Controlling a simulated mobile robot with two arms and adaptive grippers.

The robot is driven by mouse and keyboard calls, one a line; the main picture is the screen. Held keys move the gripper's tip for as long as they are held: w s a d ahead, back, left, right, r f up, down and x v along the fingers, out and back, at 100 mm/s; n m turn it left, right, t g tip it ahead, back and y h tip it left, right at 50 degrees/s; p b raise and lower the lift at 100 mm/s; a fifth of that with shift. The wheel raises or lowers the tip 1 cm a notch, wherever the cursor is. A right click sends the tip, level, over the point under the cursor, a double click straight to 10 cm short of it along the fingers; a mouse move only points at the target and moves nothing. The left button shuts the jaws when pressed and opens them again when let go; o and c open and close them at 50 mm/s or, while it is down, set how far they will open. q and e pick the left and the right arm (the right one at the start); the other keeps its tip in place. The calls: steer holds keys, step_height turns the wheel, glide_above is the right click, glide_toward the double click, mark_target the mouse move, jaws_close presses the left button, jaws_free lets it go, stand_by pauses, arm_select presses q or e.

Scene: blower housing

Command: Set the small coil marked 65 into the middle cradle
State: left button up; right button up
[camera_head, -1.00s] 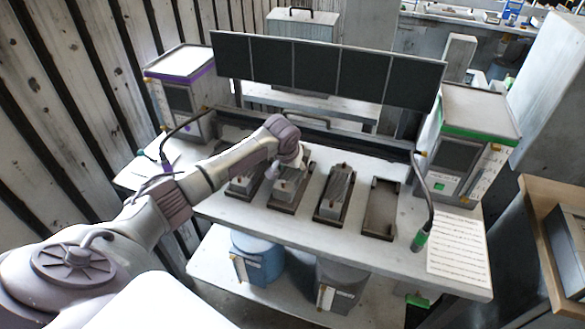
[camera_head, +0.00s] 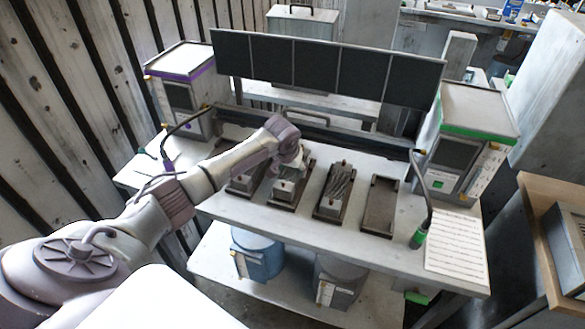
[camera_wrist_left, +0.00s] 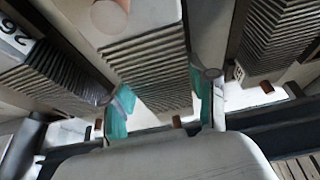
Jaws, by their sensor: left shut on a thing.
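My left gripper (camera_head: 291,166) is over the second cradle from the left (camera_head: 279,204) in the head view. In the left wrist view its teal fingers (camera_wrist_left: 161,104) are shut on a grey ribbed coil (camera_wrist_left: 150,65), one finger on each side. I cannot read a number on this coil, nor tell whether it rests in the cradle or hangs just above it. A neighbouring ribbed coil (camera_wrist_left: 50,80) carries a partly cut-off number. Another coil (camera_head: 337,186) lies in the cradle to the right, and one (camera_head: 246,182) to the left. The rightmost cradle (camera_head: 379,206) is empty. My right gripper is out of view.
A dark panel (camera_head: 325,72) stands behind the cradles. A green-trimmed box (camera_head: 466,145) and a cable with a green end (camera_head: 418,238) are at the right, beside a printed sheet (camera_head: 456,243). A purple-trimmed box (camera_head: 180,95) is at the left. Bins stand on the shelf below.

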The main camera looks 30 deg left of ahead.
arm_select(q)
steer(key=shift+w+f, duration=0.1)
steer(key=shift+f, duration=0.35)
steer(key=shift+f, duration=0.55)
stand_by(0.4)
steer(key=o, duration=1.5)
steer(key=shift+o, duration=0.7)
step_height(320, 180, up, 7)
steer(key=p, duration=0.7)
steer(key=shift+p, duration=0.35)
